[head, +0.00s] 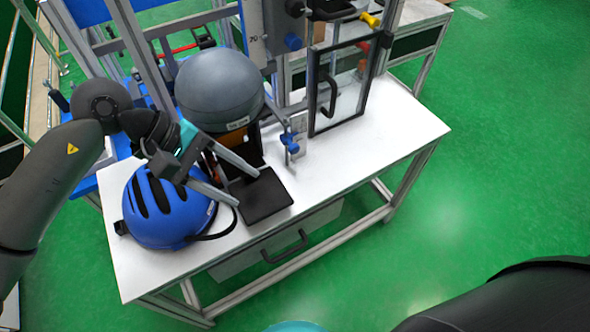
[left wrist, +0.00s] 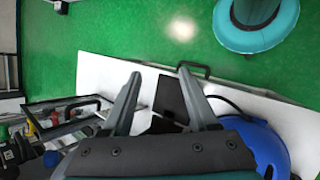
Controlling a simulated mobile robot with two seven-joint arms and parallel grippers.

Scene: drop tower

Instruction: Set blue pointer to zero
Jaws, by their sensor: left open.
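A small blue part with a knob (head: 290,138) sits low on the tower, right of the grey ball; it may be the blue pointer, but I cannot read a zero mark beside it. A second blue knob (head: 293,41) is higher up, near a scale plate (head: 254,38) marked with a number like 70. My left gripper (head: 246,186) is open and empty, above the black plate (head: 266,197) and left of the low blue part, apart from it. In the left wrist view its open fingers (left wrist: 160,76) also show. My right gripper is not visible.
A blue helmet (head: 165,207) lies on the white table (head: 385,140), close under my left gripper. A grey ball (head: 218,88) sits behind the gripper. A framed clear door (head: 341,88) with a black handle stands at the right. The table's right end is clear.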

